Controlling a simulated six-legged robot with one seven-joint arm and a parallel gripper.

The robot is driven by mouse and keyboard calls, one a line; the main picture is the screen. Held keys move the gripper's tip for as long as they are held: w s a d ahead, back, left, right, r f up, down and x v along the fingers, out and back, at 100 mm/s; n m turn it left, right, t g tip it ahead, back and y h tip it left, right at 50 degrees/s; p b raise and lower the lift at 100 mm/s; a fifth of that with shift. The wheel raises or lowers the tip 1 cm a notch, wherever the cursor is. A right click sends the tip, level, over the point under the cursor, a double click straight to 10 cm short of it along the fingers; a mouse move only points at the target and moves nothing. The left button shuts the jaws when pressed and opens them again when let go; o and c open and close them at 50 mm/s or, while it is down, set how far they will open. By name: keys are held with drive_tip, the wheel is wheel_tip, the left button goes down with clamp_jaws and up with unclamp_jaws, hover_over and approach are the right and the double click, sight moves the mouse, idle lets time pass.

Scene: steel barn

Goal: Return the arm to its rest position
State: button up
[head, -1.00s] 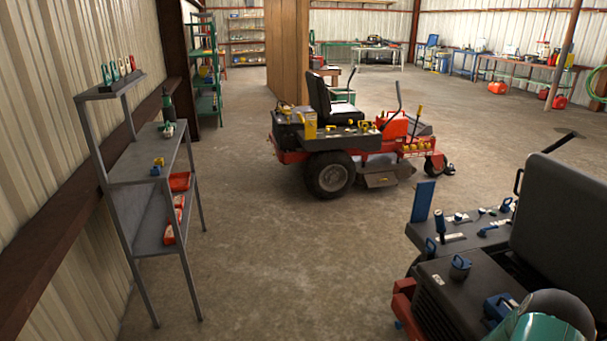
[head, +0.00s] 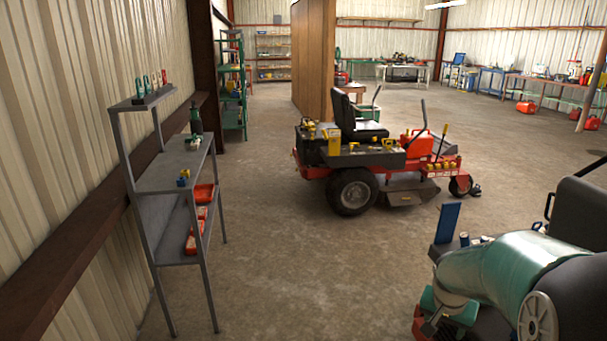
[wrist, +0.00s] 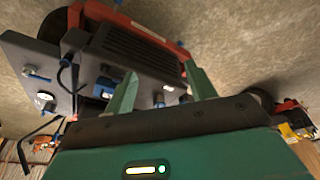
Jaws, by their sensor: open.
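My green arm (head: 500,270) is bent across the lower right of the head view, in front of the nearer mower. My gripper (wrist: 160,84) shows in the wrist view with its two green fingers apart and nothing between them. The wrist view is tilted and shows the nearer mower's dark deck (wrist: 125,62) beyond the fingers. I cannot tell from the head view exactly where the fingertips are.
A grey metal shelf (head: 160,178) with small items and red trays stands at the left wall. A red mower (head: 380,160) with a black seat stands mid-floor. My arm partly hides the nearer mower (head: 590,215) at right. Concrete floor (head: 290,270) between them is clear.

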drive_tip(key=s+a+r+n+t+y, duration=0.1)
drive_tip(key=s+a+r+n, duration=0.3)
drive_tip(key=s+a+r, duration=0.3)
drive_tip(key=s+a+r+n+t+y, duration=0.1)
drive_tip(key=s+a+r+n, duration=0.3)
drive_tip(key=s+a+r, duration=0.4)
drive_tip(key=s+a+t, duration=0.1)
drive_tip(key=a, duration=0.4)
drive_tip(key=shift+s+a+t, duration=0.2)
drive_tip(key=shift+s+t, duration=0.1)
drive_tip(key=shift+s, duration=0.1)
drive_tip(key=shift+r, duration=0.1)
drive_tip(key=c, duration=0.4)
drive_tip(key=shift+d, duration=0.15)
